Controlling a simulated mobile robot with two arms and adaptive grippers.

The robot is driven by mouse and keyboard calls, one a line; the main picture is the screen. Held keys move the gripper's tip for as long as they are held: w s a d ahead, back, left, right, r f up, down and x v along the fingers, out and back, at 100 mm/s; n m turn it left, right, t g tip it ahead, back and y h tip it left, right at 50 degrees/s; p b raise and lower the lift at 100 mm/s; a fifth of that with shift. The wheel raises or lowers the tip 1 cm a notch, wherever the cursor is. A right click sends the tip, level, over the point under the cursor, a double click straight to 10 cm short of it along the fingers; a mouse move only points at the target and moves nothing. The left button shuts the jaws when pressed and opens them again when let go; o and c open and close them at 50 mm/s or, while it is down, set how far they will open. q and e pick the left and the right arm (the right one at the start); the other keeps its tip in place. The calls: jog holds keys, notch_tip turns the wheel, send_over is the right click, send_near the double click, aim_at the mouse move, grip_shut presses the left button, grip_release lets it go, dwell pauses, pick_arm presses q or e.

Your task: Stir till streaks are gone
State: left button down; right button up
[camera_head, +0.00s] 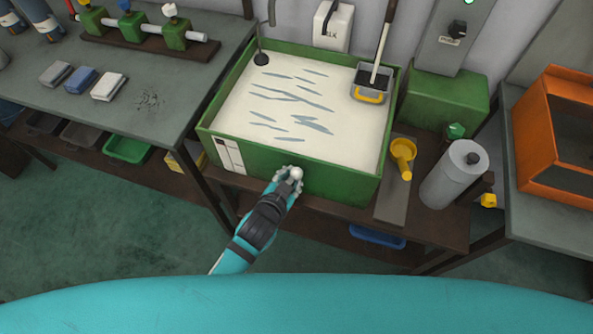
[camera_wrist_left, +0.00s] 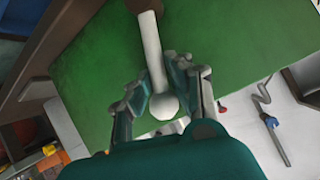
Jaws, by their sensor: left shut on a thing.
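A green tank (camera_head: 230,150) holds a cream-white liquid (camera_head: 320,130) with several grey-blue streaks across its surface. A pale handle (camera_wrist_left: 152,50) with a round knob end (camera_wrist_left: 164,106) sticks out from the tank's green front wall; its knob also shows in the head view (camera_head: 296,173). My left gripper (camera_head: 290,178) is at the front wall, its fingers shut around this handle near the knob, as the left wrist view shows (camera_wrist_left: 160,82). My right gripper is not in view.
A bench (camera_head: 150,75) with blocks is at left. Green floor is open at lower left.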

pick_arm(q)
jog(key=shift+d, duration=0.1)
jog(key=shift+d+f+m+t+y+b, duration=0.15)
jog(key=shift+d+m+t+y+b, duration=0.2)
jog(key=shift+m+y, duration=0.2)
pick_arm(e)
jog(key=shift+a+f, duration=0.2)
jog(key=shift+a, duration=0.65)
pick_arm(q)
jog(key=c, duration=1.2)
grip_release()
jog(key=shift+s+d, duration=0.1)
jog(key=shift+c, duration=0.2)
jog(key=v, duration=1.2)
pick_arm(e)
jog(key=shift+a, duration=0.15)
